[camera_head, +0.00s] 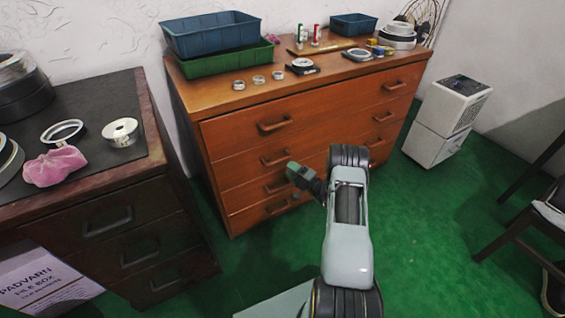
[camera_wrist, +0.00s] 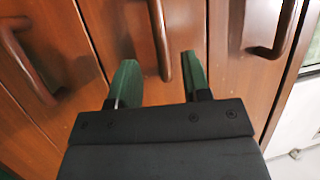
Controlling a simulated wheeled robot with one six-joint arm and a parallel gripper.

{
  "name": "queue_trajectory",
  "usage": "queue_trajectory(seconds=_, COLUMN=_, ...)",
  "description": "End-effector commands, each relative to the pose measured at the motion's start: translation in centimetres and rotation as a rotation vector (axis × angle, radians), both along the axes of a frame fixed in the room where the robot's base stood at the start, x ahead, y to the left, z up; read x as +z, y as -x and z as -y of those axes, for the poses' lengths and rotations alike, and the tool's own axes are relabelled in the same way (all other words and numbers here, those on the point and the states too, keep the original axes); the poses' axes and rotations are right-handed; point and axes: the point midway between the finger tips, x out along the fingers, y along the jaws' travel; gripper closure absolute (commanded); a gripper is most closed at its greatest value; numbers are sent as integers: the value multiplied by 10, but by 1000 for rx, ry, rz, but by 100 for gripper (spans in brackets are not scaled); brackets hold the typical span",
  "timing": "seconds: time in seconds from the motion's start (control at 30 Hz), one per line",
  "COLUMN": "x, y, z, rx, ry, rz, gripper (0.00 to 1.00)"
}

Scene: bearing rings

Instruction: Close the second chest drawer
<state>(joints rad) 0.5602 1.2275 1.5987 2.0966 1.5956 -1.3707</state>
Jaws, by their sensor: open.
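The brown wooden chest (camera_head: 235,145) has stacked drawers with dark bar handles. The second drawer from the top (camera_head: 330,137) has a left handle (camera_head: 276,158) and a right handle (camera_head: 383,117). It looks nearly flush with its neighbours; I cannot tell whether it stands out slightly. My gripper (camera_head: 291,170) is in front of the chest's left half, near the second and third drawers. In the wrist view my gripper (camera_wrist: 160,77) is open, its green fingers pointing at a drawer front. One handle (camera_wrist: 159,35) shows between the fingers, ungripped; I cannot tell whether they touch the front.
Blue and green bins (camera_head: 215,40), rings and small parts stand on the chest top. A dark desk (camera_head: 95,95) is at the left, a white cabinet (camera_head: 447,120) right of the chest, a chair (camera_head: 525,215) at far right. Green floor (camera_head: 430,240) is clear between.

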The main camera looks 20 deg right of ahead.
Motion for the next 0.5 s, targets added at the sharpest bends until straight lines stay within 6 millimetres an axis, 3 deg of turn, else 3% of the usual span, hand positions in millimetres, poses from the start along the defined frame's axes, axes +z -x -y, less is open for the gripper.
queue_trajectory(seconds=0.2, x=-6, y=34, z=20, rx=-4, ry=-2, rz=0, gripper=56)
queue_trajectory(seconds=0.5, x=-11, y=56, z=32, rx=-2, ry=-1, rz=1, gripper=56)
